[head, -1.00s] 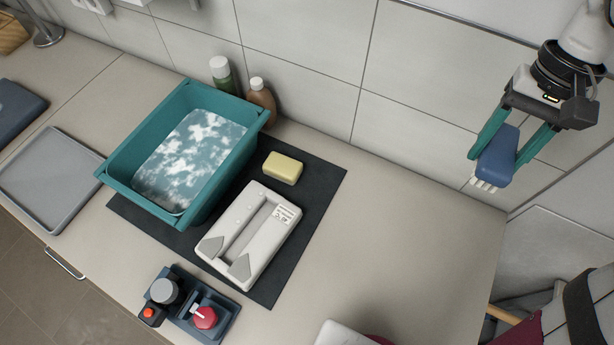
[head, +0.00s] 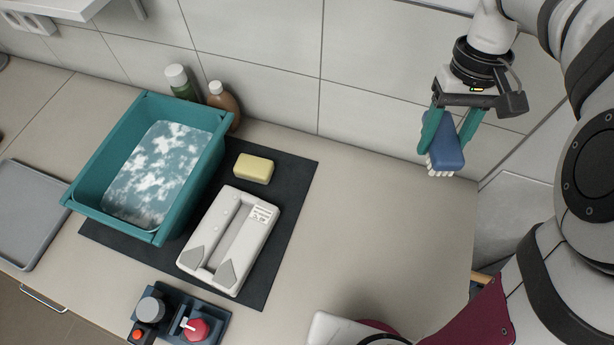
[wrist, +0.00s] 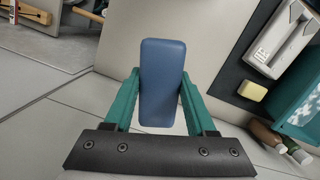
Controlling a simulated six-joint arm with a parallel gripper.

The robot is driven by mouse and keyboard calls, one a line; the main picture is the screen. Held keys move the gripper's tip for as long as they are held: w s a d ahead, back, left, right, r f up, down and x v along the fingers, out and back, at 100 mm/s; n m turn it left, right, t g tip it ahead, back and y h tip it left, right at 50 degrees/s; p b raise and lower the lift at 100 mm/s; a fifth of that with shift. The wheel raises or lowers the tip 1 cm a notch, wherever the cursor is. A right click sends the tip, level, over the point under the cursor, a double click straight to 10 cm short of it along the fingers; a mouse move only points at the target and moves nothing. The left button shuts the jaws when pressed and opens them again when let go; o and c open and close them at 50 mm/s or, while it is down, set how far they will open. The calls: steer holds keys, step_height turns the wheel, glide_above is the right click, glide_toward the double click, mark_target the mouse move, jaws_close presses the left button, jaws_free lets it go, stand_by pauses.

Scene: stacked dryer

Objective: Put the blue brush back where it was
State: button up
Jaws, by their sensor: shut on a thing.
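The blue brush (head: 446,146) has a blue back and white bristles facing down. My gripper (head: 447,135) has teal fingers and is shut on the brush, one finger on each side. It holds the brush in the air over the right part of the counter, close to the tiled wall. In the wrist view the blue brush (wrist: 161,83) sits upright in the picture between the fingers of my gripper (wrist: 161,100). A white holder (head: 229,240) with a long slot and two grey wedges lies on the dark mat (head: 290,215); its slot looks empty.
A teal basin (head: 95,185) of foamy water stands left of the holder. A yellow soap (head: 254,168) lies behind the holder. A green bottle (head: 181,83) and a brown bottle (head: 222,98) stand by the wall. A red-button device (head: 180,318) sits in front. The counter right of the mat is clear.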

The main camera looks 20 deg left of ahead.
steer(key=s+a+f+n+t+h, duration=0.1)
steer(key=s+a+f+n, duration=0.15)
steer(key=f+n, duration=0.4)
steer(key=s+a+f+n+t, duration=0.1)
steer(key=s+a+f+n, duration=0.15)
steer(key=f+n, duration=0.35)
steer(key=shift+n, duration=0.95)
steer(key=a+f, duration=0.2)
steer(key=a, duration=0.1)
steer(key=s+a+f, duration=0.1)
steer(key=a+f, duration=0.1)
steer(key=a, duration=0.2)
steer(key=a+f, duration=0.2)
steer(key=a, duration=0.2)
steer(key=shift+s+f, duration=0.2)
steer(key=shift+f, duration=0.15)
steer(key=f, duration=0.4)
steer(key=shift+a, duration=0.2)
steer(key=shift+f, duration=0.1)
steer(key=shift+f, duration=0.15)
steer(key=shift+f, duration=0.2)
steer(key=o, duration=1.3)
